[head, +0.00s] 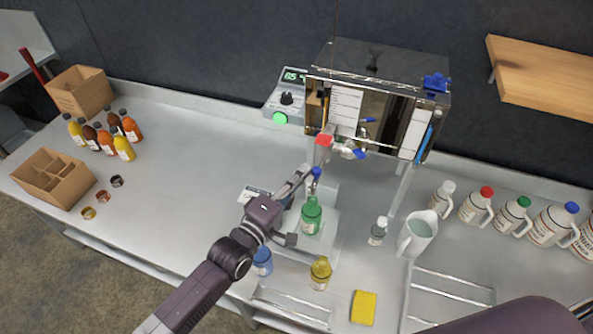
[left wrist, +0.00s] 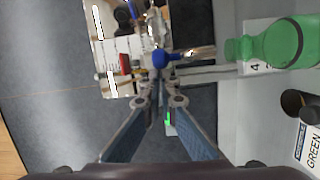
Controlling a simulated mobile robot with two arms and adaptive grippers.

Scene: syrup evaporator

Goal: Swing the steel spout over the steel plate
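My left gripper (head: 308,174) reaches in from the lower left, its narrow fingers together and pointing at a blue knob (head: 316,173) by the steel spout. In the left wrist view the blue knob (left wrist: 162,57) lies just beyond the fingertips (left wrist: 158,78), with the steel spout (left wrist: 190,52) running right from it. I cannot tell whether they touch. A pale plate (head: 328,238) lies on the bench under a green bottle (head: 312,216), which stands upright below the knob. The spout is mostly hidden in the head view. My right gripper is out of view.
The steel evaporator (head: 372,70) stands behind, with a red-capped clear tube (head: 323,150) at its front. Blue (head: 262,262) and yellow (head: 320,273) bottles, a yellow sponge (head: 363,308) and a pitcher (head: 417,234) stand nearby.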

